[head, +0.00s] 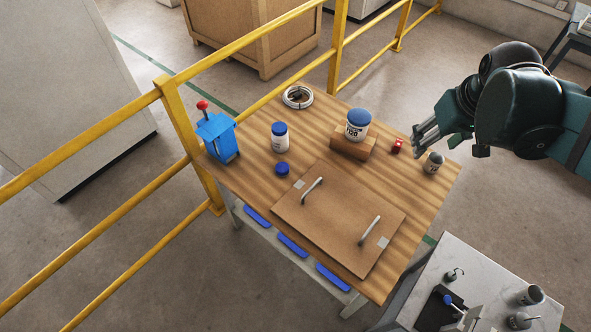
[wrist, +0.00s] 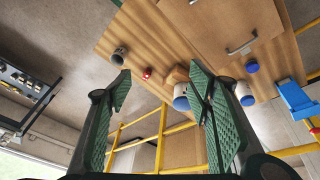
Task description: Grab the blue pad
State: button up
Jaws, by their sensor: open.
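A small round blue pad (head: 282,168) lies on the wooden table, in front of a white bottle and beside the corner of a brown board. It also shows in the wrist view (wrist: 252,67), right of my fingers. My gripper (head: 422,136) is open and empty in the air at the table's right end, far from the pad. In the wrist view my green-padded fingers (wrist: 160,84) stand wide apart, with nothing between them. Several long blue strips (head: 292,246) also show below the table top; I cannot tell exactly what they are.
On the table (head: 232,182) stand a blue device with a red knob (head: 218,136), the white bottle (head: 280,140), a large blue-lidded jar (head: 357,126) on a wooden block, a red item (head: 397,146), a grey container (head: 433,164) and the handled board (head: 335,222). Yellow rails run behind.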

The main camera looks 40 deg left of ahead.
jog(key=w+a+f+n+g, duration=0.15)
jog(key=a+f, duration=0.35)
jog(key=a, duration=0.6)
jog(key=n+g+h+b, duration=0.2)
jog(key=n+b, duration=0.1)
jog(key=n, duration=0.6)
send_over(282, 168)
jog(key=shift+m, duration=0.25)
jog(key=f, duration=2.4)
jog(key=shift+w+f, duration=0.3)
jog(key=shift+s+a+f, duration=0.2)
jog(key=shift+s+f, duration=0.05)
jog(key=shift+f, duration=0.05)
jog(key=shift+f, duration=1.3)
jog(key=shift+b, duration=0.3)
